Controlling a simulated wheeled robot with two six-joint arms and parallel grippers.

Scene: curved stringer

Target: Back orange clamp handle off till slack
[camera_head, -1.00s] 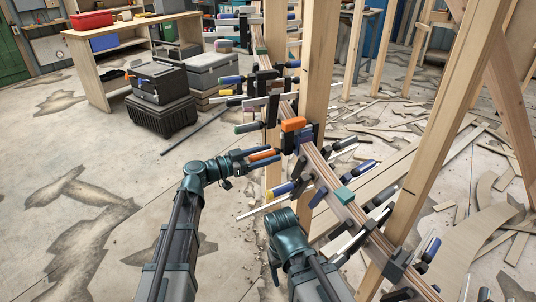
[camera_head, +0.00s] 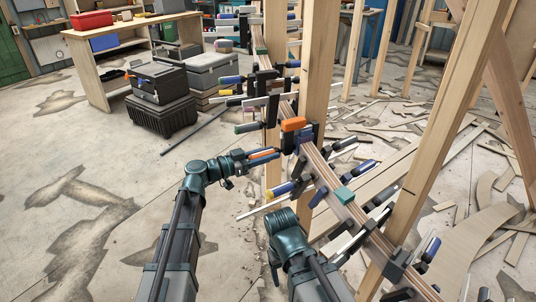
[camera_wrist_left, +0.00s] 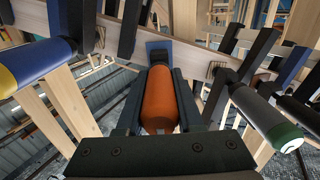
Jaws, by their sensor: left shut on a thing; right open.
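The orange clamp handle (camera_wrist_left: 160,100) lies lengthwise between the two dark fingers of my left gripper (camera_wrist_left: 158,108), which is shut on it. In the head view a strip of the orange handle (camera_head: 263,153) shows between the fingers of my left gripper (camera_head: 262,156), left of the curved stringer (camera_head: 345,205). The handle's far end meets a dark clamp part at the stringer. Whether the clamp is tight or slack cannot be told. My right gripper (camera_head: 273,266) is low at the centre, apart from this handle, with its fingers mostly hidden.
Several other clamps line the stringer; a blue-and-yellow handle (camera_wrist_left: 30,65) and a black-and-green handle (camera_wrist_left: 265,115) flank the held one. A wooden post (camera_head: 317,70) stands close behind. An orange block (camera_head: 293,124) sits above.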

